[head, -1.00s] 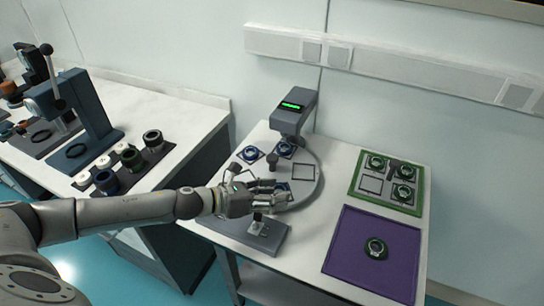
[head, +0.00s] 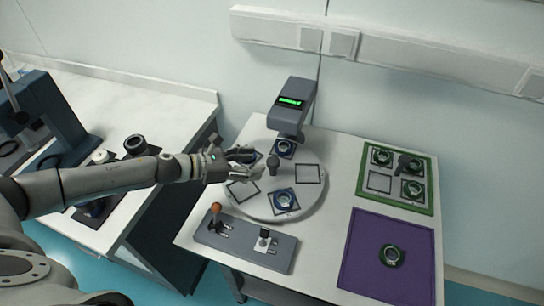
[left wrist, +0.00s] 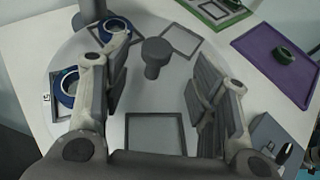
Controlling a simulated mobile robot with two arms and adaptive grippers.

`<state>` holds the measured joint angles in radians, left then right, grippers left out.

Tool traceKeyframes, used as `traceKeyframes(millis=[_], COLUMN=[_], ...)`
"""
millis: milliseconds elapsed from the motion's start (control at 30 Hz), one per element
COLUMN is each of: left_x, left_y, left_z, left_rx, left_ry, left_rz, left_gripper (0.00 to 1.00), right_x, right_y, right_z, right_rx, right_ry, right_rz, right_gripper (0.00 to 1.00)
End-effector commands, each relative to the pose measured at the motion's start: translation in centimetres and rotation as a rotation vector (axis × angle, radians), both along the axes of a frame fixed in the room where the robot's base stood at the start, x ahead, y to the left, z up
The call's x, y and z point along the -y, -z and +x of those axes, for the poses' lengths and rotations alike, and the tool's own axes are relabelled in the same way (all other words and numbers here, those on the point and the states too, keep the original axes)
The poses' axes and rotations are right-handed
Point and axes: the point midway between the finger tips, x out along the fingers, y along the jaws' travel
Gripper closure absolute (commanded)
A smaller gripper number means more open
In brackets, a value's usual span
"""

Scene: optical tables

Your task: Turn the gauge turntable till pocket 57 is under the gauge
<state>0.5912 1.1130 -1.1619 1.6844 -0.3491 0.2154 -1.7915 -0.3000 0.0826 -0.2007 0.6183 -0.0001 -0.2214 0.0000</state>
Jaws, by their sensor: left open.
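The gauge turntable (head: 262,207) is a pale round disc with a dark central knob (head: 273,164). The gauge (head: 292,103), a grey head with a green display, overhangs its back edge. A pocket with a blue ring (head: 285,148) lies under the gauge. Another blue ring (head: 285,198) sits at the front. Empty square pockets show at right (head: 308,174) and front left (head: 243,190). My left gripper (head: 250,162) is open over the disc's left side, left of the knob. In the left wrist view, a blue ring (left wrist: 68,88) lies beside the left finger. Pocket numbers are unreadable.
A grey control plate (head: 245,242) with an orange-tipped lever (head: 215,208) stands in front of the disc. A green-rimmed tray (head: 432,185) and a purple mat (head: 365,255) lie to the right. Another bench (head: 150,105) stands at left.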

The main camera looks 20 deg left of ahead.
Motion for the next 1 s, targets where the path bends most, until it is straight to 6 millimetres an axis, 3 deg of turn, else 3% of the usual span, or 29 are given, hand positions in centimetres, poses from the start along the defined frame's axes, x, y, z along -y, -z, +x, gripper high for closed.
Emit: traceKeyframes(millis=[167,433,600,900,1000], left_x=[2.3,4.6,5.2,5.2,5.2], left_y=[0.9,2.4,2.9,3.0,3.0], left_z=[2.1,4.3,4.8,4.9,4.9], left_rx=[0.000,-0.001,-0.001,-0.001,-0.001], left_ry=[0.001,-0.001,0.000,-0.001,-0.001], left_rz=[-0.002,-0.002,-0.001,0.000,0.000], left_gripper=[0.46,0.46,0.46,0.46,0.58], right_x=[1.1,0.1,-1.1,-0.7,-0.5], right_y=[-1.2,-2.1,-2.3,-2.2,-2.2], right_z=[-1.8,0.4,1.3,0.2,-0.2], right_rx=[-0.028,0.007,0.022,0.004,-0.002], right_ry=[-0.001,0.002,0.005,0.003,0.002], right_rz=[-0.014,0.000,0.015,0.008,0.006], right_gripper=[1.00,1.00,1.00,1.00,1.00])
